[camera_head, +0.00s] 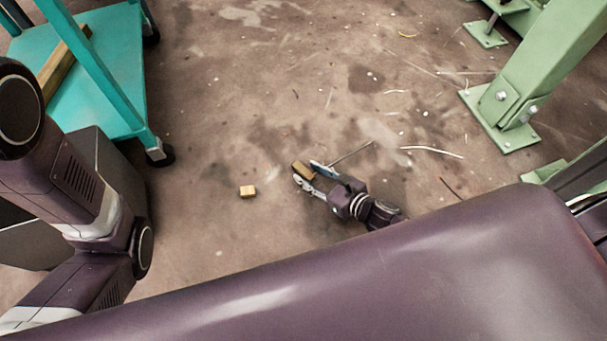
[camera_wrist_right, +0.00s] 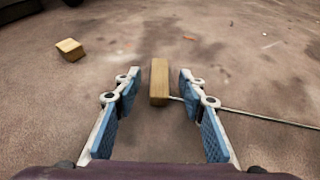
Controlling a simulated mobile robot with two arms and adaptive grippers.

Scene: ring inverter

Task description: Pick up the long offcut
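The long offcut (camera_head: 301,167) is a wooden block lying on the floor at the tips of my right gripper (camera_head: 306,172) in the head view. In the right wrist view the offcut (camera_wrist_right: 159,80) lies lengthwise between the two blue-padded fingers of the right gripper (camera_wrist_right: 159,85). Clear gaps show on both sides, so the fingers are open and not touching it. A shorter, cube-like offcut (camera_head: 248,191) lies apart to the left; it also shows in the right wrist view (camera_wrist_right: 70,49). My left gripper is not in view.
A thin rod (camera_head: 352,152) lies on the floor close beside the right gripper. A teal wheeled cart (camera_head: 110,75) with a wooden beam (camera_head: 60,65) stands at left. A green steel post (camera_head: 545,70) stands at right. Floor between is mostly clear, with small scraps.

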